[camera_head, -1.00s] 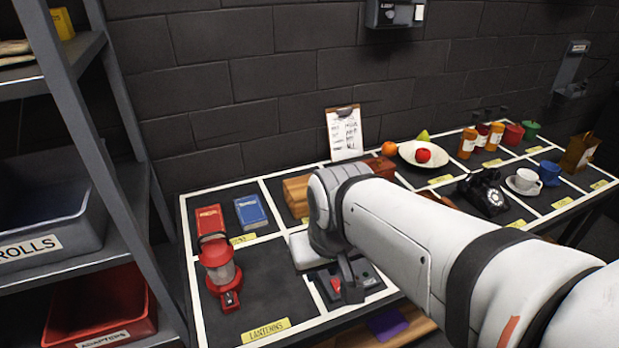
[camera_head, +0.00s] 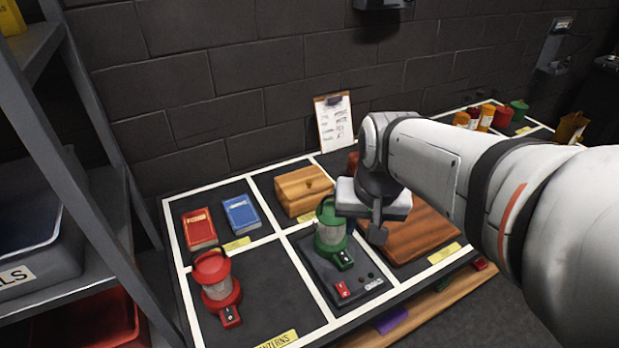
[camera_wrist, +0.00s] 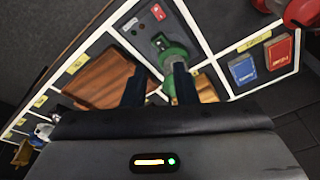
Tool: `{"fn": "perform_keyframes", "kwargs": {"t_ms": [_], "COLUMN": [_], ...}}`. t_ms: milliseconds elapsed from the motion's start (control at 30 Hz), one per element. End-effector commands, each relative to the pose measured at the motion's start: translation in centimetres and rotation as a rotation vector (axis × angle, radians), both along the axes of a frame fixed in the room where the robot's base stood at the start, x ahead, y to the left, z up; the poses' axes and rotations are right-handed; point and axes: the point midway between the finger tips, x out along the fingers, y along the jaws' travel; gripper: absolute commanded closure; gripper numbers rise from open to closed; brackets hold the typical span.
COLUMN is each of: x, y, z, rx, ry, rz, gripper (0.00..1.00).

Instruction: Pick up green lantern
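The green lantern (camera_head: 331,232) stands upright on a dark panel (camera_head: 318,268) in the middle front compartment. In the wrist view the green lantern (camera_wrist: 172,52) shows just beyond the fingertips, nearer the right finger. My gripper (camera_head: 377,235) is to the right of the lantern in the head view, a little apart from it. In the wrist view my gripper (camera_wrist: 160,72) has its two fingers spread with nothing held between them. A red lantern (camera_head: 217,284) stands in the left front compartment, above the lanterns label.
The panel bears a red switch (camera_head: 343,289) and small dark buttons. A wooden box (camera_head: 303,190) stands behind the green lantern, and a wooden board (camera_head: 420,240) lies to its right. Red (camera_head: 199,228) and blue (camera_head: 241,214) books lie behind the red lantern. A shelf rack stands left.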

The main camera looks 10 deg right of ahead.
Motion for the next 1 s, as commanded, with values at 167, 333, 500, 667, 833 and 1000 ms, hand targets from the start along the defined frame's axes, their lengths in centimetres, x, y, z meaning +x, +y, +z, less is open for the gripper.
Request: {"fn": "perform_keyframes", "kwargs": {"t_ms": [167, 333, 500, 667, 833, 1000], "x": [7.1, 13.0, 16.7, 18.0, 18.0, 17.8], "y": [0.3, 0.6, 0.8, 0.9, 0.8, 0.5], "z": [0.8, 0.1, -1.0, -1.9, -3.7, -5.6], "rx": [0.065, 0.097, 0.108, 0.109, 0.109, 0.109], "ry": [0.087, 0.152, 0.187, 0.199, 0.201, 0.202], "rz": [-0.363, -0.695, -0.919, -1.007, -1.016, -1.017], "gripper": [0.74, 0.74, 0.74, 0.74, 0.74, 0.74]}}
